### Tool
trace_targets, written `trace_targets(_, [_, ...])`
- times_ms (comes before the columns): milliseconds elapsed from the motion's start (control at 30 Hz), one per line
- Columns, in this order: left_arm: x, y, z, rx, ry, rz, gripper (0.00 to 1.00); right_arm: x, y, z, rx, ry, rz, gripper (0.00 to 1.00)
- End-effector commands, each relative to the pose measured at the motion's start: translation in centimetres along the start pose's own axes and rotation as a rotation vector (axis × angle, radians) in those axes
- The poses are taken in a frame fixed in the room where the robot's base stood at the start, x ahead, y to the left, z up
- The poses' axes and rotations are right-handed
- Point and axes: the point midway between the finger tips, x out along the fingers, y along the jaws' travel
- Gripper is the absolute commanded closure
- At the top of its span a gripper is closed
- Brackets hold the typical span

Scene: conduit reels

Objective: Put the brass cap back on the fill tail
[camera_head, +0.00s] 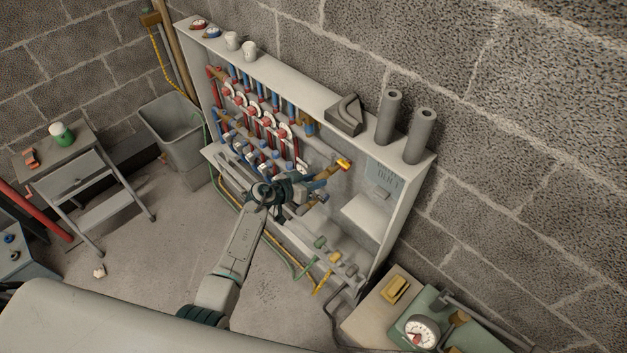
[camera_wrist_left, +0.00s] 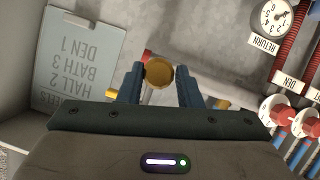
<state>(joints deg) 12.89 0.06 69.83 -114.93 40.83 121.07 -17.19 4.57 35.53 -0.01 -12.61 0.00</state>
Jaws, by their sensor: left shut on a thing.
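The brass cap (camera_wrist_left: 158,73) shows as a round gold disc between the fingertips of my left gripper (camera_wrist_left: 158,85) in the left wrist view. The gripper is shut on it. In the head view my left gripper (camera_head: 290,186) is in front of the open manifold cabinet, at the lower right of the pipe rows, and I cannot make out the cap there. A brass fitting with a yellow end (camera_head: 343,165) is just to the right of the gripper. I cannot tell which fitting is the fill tail; the gripper and cap cover part of that area. My right gripper is not in view.
The cabinet (camera_head: 405,205) holds red and blue pipes; a gauge (camera_wrist_left: 275,16) and a label plate (camera_wrist_left: 75,65) show inside. Grey tubes (camera_head: 420,135) stand on its top. A bin (camera_head: 172,130) and step stool (camera_head: 85,180) are left; a gauge box (camera_head: 440,320) is lower right.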

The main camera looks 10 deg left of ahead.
Motion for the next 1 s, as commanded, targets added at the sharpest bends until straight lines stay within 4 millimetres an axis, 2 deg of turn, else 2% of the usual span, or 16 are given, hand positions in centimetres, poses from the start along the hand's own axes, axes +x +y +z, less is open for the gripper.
trace_targets(833, [0.11, 0.03, -0.08, 0.000, 0.001, 0.000, 0.92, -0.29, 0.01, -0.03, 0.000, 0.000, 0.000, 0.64])
trace_targets(867, [0.11, 0.02, -0.09, 0.000, 0.001, 0.000, 0.63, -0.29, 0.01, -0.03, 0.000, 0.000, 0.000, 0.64])
trace_targets(967, [0.10, 0.02, -0.08, 0.000, 0.001, 0.000, 0.43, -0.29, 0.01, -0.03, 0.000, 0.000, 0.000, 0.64])
trace_targets(1000, [0.10, 0.02, -0.07, 0.000, 0.001, 0.000, 0.43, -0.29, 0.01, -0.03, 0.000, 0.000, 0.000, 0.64])
